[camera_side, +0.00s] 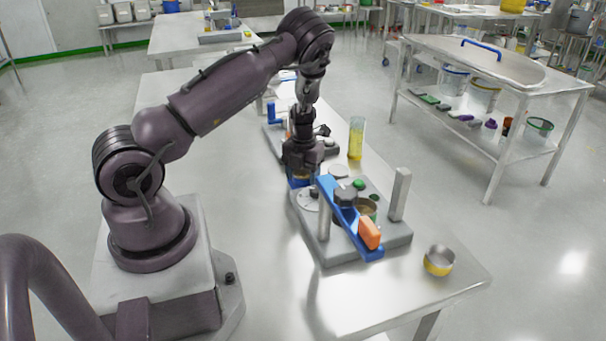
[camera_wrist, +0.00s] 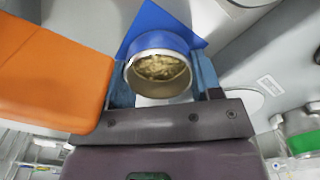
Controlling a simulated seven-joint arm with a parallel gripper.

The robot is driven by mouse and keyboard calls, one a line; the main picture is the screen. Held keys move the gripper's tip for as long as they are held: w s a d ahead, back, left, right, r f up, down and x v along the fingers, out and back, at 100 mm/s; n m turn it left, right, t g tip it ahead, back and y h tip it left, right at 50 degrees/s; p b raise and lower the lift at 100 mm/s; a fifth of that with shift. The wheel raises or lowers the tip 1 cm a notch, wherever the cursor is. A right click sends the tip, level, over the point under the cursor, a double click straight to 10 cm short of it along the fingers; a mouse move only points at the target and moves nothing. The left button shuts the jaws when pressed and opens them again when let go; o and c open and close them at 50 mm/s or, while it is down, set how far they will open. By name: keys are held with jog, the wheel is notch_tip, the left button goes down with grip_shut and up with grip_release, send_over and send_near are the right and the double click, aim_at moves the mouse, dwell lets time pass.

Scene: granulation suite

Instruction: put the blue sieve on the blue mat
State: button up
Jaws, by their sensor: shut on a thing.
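In the side view a blue edge of the mat (camera_side: 297,183) shows below my gripper, and my fingers mostly hide the sieve. I cannot tell whether the sieve touches the mat.
A grey fixture (camera_side: 335,250) with posts and a blue bar with an orange handle (camera_side: 370,233) stands close by in front. The orange block (camera_wrist: 50,75) fills the wrist view's left. A yellow-banded metal cup (camera_side: 438,260) and a yellow-filled cylinder (camera_side: 356,138) stand on the table.

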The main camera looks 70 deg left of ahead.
jog(key=shift+f, duration=0.15)
jog(key=o, duration=0.7)
